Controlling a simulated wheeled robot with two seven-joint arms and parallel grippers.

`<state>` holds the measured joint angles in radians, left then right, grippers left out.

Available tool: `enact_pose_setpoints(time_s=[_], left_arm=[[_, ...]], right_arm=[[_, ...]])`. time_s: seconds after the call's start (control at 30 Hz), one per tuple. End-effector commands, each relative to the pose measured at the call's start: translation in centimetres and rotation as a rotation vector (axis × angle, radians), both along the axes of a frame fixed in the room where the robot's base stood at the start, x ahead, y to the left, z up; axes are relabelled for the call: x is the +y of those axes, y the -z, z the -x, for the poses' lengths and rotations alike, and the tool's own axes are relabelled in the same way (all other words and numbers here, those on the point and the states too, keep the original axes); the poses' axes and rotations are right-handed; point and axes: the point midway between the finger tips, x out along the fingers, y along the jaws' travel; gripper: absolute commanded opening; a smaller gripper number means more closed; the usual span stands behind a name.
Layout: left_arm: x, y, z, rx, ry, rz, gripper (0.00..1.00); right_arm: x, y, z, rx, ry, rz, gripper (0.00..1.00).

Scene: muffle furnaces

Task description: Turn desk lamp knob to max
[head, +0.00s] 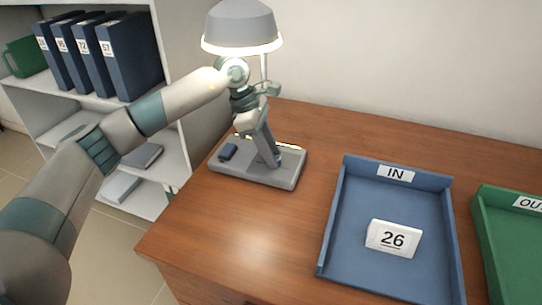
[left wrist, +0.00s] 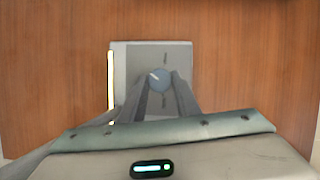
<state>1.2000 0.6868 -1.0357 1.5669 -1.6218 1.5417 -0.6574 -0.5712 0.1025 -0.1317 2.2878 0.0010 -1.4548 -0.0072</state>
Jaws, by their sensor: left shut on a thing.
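The desk lamp (head: 240,30) has a grey shade, lit underneath, and a flat grey base (head: 265,179) on the wooden desk. In the left wrist view the base (left wrist: 182,52) carries a round blue knob (left wrist: 160,74). The knob's white pointer mark points to the upper left. A dark mark shows on the base above the knob. My left gripper (head: 273,161) reaches down to the base, and in the left wrist view its two fingers (left wrist: 160,82) are shut on the knob from both sides. My right gripper is not in view.
A blue IN tray (head: 335,225) with a white 26 card (head: 393,238) stands right of the lamp. A green OUT tray (head: 488,245) is at the far right. A shelf (head: 175,165) with blue binders (head: 135,60) stands at the left. The desk front (head: 225,240) is clear.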

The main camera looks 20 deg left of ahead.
Motion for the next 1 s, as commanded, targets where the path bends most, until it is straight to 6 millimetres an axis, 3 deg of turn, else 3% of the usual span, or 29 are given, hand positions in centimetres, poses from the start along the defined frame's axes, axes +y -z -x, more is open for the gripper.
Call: enact_pose_setpoints(time_s=[0.5,0.53,0.6,1.0], left_arm=[[-0.01,-0.03,-0.03,0.000,0.029,-0.001,0.07],[-0.01,-0.03,-0.03,0.000,0.029,-0.001,0.34],[-0.01,-0.03,-0.03,0.000,0.029,-0.001,0.48],[0.11,-0.25,-0.03,-0.001,0.028,-0.001,0.48]], right_arm=[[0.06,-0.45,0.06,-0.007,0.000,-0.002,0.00],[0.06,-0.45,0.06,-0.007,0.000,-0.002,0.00],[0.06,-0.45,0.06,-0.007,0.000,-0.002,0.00],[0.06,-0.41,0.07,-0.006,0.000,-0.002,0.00]])
